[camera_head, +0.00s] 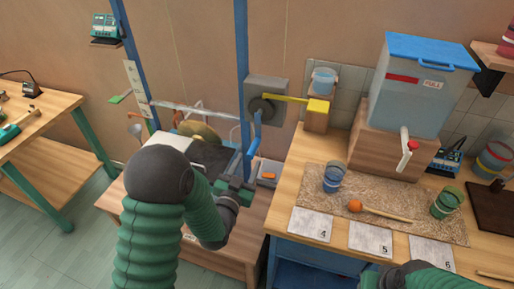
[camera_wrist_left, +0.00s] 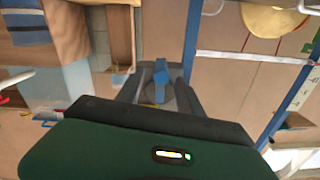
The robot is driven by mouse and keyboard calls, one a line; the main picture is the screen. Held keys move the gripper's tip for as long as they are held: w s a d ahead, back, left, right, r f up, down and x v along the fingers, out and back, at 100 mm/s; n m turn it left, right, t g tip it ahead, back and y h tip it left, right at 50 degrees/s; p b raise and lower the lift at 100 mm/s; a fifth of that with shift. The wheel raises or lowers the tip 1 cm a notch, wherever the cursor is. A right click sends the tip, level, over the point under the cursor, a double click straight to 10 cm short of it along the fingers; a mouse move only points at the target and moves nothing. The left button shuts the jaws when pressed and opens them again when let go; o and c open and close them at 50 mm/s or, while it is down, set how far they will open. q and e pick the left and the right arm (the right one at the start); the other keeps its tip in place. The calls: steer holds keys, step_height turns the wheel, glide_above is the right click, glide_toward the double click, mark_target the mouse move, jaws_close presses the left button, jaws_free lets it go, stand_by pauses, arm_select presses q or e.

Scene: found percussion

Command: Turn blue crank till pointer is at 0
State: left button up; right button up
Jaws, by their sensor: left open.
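The blue crank (camera_head: 253,131) hangs below a dark round hub on a grey box (camera_head: 265,90), beside a blue upright post. In the left wrist view the crank (camera_wrist_left: 160,84) shows between the fingers of my left gripper (camera_wrist_left: 163,88). That gripper (camera_head: 238,187) is open and sits below the crank in the head view; I cannot tell whether it touches it. A white number strip (camera_head: 138,88) stands at the left, with a small green piece (camera_head: 121,97) beside it that may be the pointer. Its reading is too small to tell.
A pale horizontal bar (camera_head: 195,112) crosses between the blue posts.

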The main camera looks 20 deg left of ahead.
mark_target(255, 145)
arm_select(q)
steer(key=w, duration=0.8)
steer(key=shift+w+p, duration=0.4)
steer(key=shift+w+d, duration=0.2)
steer(key=shift+w, duration=0.05)
steer(key=shift+c, duration=0.4)
steer(key=shift+a, duration=0.25)
steer(key=c, duration=0.5)
jaws_close()
